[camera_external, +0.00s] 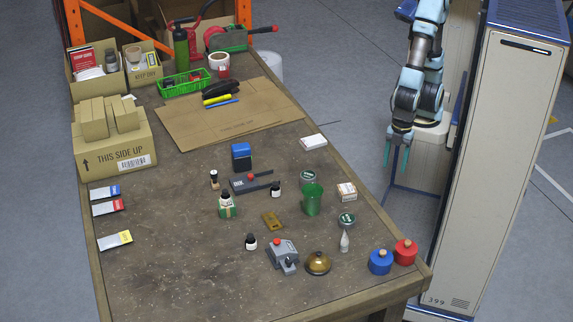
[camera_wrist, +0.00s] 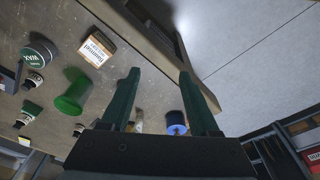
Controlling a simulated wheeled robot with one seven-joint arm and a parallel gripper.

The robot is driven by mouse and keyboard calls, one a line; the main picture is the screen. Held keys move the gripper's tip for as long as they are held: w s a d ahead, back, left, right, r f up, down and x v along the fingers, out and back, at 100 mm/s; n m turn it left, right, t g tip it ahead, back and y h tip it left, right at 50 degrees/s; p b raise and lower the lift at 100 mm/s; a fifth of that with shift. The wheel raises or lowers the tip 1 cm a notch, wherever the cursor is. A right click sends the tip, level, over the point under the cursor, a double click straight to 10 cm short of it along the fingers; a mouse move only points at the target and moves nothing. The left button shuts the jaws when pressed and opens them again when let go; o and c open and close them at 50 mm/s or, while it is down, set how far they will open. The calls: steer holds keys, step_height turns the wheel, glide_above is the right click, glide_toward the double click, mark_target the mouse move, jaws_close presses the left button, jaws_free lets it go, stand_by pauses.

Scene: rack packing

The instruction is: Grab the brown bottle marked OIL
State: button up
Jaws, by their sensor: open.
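Three dark-capped small bottles stand on the workbench (camera_external: 170,250) in the external view. The largest has a green and pale label (camera_external: 227,207), left of the green cup (camera_external: 313,199). Two smaller dark bottles with white labels are one beside the black stapler-like tool (camera_external: 276,190) and one nearer the front (camera_external: 251,242). No OIL marking is readable, so I cannot tell which is the brown one. My gripper (camera_external: 396,160) is open and empty, off the bench's right edge, away from all bottles. The wrist view shows its spread fingers (camera_wrist: 160,80) and dark bottles at the left (camera_wrist: 30,108).
A small box (camera_external: 346,192), tins (camera_external: 347,220), blue jar (camera_external: 380,262) and red jar (camera_external: 405,252) line the bench's right side. A brass bell (camera_external: 318,263) stands at the front. A tall locker (camera_external: 505,170) stands right of my arm.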

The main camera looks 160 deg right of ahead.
step_height(320, 180, up, 5)
steer(key=w+d+t+h, duration=0.2)
steer(key=w+d+t, duration=0.25)
steer(key=d, duration=1.05)
steer(key=w+d+t+h, duration=0.25)
steer(key=w+d, duration=0.25)
steer(key=d, duration=1)
steer(key=s+d+t+y, duration=0.45)
steer(key=s+d, duration=0.25)
steer(key=s, duration=0.2)
glide_toward(276, 182)
steer(key=shift+s+r+n+t, duration=0.2)
steer(key=shift+r+n+t, duration=0.05)
steer(key=shift+n, duration=0.15)
steer(key=shift+w+f, duration=0.15)
steer(key=shift+f, duration=0.15)
steer(key=p+x, duration=0.2)
steer(key=x, duration=0.8)
steer(key=shift+w+f+p, duration=0.2)
steer(key=shift+f+p, duration=0.05)
steer(key=shift+p, duration=0.15)
